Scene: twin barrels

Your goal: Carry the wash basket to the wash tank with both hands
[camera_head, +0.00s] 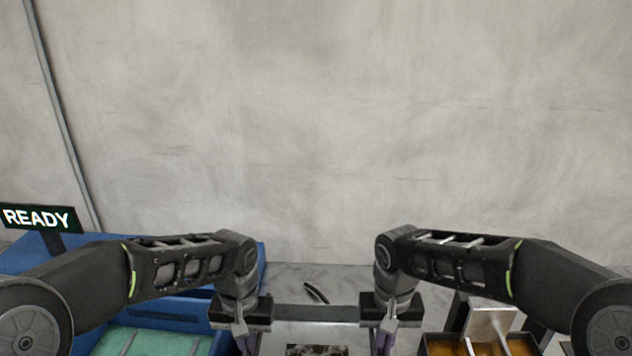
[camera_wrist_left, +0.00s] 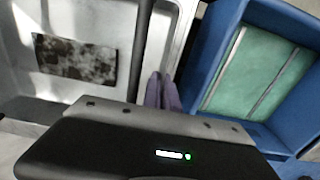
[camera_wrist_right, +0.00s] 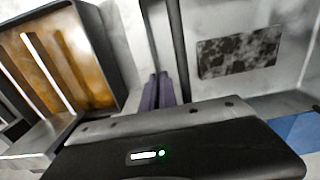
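What looks like the wash basket is a pale grey tray with a dark rim (camera_head: 316,314) at the bottom middle of the head view. A dark mottled patch (camera_wrist_left: 76,58) shows on its floor. My left gripper (camera_head: 243,342) points down at its left side and my right gripper (camera_head: 388,340) at its right side. Each has purple fingers close together beside a dark side bar; whether they hold an edge is unclear. A blue tank (camera_head: 262,262) with a green inside (camera_wrist_left: 262,75), likely the wash tank, stands at the left.
A sign reading READY (camera_head: 40,218) stands at the far left by the blue tank. An orange-brown box (camera_wrist_right: 70,50) with a metal plate (camera_head: 490,320) is at the right. A small dark curved item (camera_head: 316,292) lies on the surface behind the basket. A bare wall closes the back.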

